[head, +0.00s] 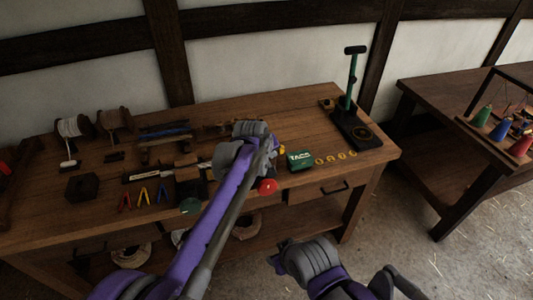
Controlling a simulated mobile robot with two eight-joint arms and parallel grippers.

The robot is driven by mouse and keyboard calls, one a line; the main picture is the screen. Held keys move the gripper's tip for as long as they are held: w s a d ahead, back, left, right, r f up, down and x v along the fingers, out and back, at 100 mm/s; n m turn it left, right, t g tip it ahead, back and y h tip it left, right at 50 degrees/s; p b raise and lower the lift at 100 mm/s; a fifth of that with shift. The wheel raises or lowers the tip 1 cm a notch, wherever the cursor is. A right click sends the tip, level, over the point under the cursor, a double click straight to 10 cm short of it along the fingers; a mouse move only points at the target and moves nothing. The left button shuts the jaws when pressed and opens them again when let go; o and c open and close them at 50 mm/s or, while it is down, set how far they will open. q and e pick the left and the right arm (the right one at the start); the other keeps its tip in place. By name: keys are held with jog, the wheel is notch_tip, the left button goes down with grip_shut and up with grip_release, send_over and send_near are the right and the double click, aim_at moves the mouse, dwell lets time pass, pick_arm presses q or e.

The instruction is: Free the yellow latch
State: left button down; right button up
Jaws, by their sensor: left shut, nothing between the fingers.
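My left arm reaches up from the bottom over the workbench (230,116). Its left gripper (274,146) is at the far end, largely hidden behind my own wrist, shut and holding nothing. A small yellow bit (282,150) shows just right of the wrist, beside the green tin (300,160). It may be the yellow latch, but it is too small and covered to tell, and I cannot tell whether the gripper touches it. My right arm is low in front of the bench, and its gripper does not show.
A red knob (267,187) is at the bench's front edge. Several yellow rings (336,157) lie right of the tin. A green-posted press (351,100) stands at the right end. A second table (432,92) with coloured cones is at the right.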

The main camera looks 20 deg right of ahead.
pick_arm(q)
jog(key=shift+w+a, duration=0.1)
jog(key=shift+w+a, duration=0.35)
jog(key=shift+w, duration=0.25)
pick_arm(e)
jog(key=shift+w+r, duration=0.1)
jog(key=shift+r, duration=0.1)
